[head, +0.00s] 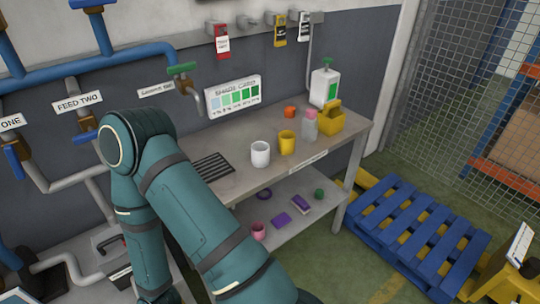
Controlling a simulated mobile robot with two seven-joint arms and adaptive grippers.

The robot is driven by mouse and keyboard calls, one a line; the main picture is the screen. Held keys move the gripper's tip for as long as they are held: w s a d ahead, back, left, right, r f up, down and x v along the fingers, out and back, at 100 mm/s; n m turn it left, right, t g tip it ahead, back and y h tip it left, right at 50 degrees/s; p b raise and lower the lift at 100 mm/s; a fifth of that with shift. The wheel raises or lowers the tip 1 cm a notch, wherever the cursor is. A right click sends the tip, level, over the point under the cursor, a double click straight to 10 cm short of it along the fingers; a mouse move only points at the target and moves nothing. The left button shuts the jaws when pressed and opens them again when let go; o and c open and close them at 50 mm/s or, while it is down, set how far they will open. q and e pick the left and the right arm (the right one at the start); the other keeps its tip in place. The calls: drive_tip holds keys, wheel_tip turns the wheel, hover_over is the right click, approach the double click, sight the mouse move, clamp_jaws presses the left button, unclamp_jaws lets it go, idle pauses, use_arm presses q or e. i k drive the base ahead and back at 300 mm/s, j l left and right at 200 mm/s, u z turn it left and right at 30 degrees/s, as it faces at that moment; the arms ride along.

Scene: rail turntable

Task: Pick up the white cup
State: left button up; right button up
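The white cup (260,154) stands upright on the grey bench (240,177), right of a dark slotted drain grate (211,167). A yellow cup (287,142) stands just to its right, with a small gap. One of my teal arms is folded in the foreground, left of the cup, and covers the left part of the bench. Neither of my grippers shows in the head view, so I cannot see whether they are open or shut.
Behind and right on the bench are an orange cup (290,112), a pink-topped bottle (309,126), a yellow caddy (330,120) and a white dispenser (324,86). A green-handled tap (182,69) overhangs the left. A lower shelf holds small items. A blue pallet (420,236) lies right.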

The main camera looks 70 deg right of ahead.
sight(260, 150)
drive_tip(key=k+l+z, duration=0.15)
drive_tip(key=z, duration=1.85)
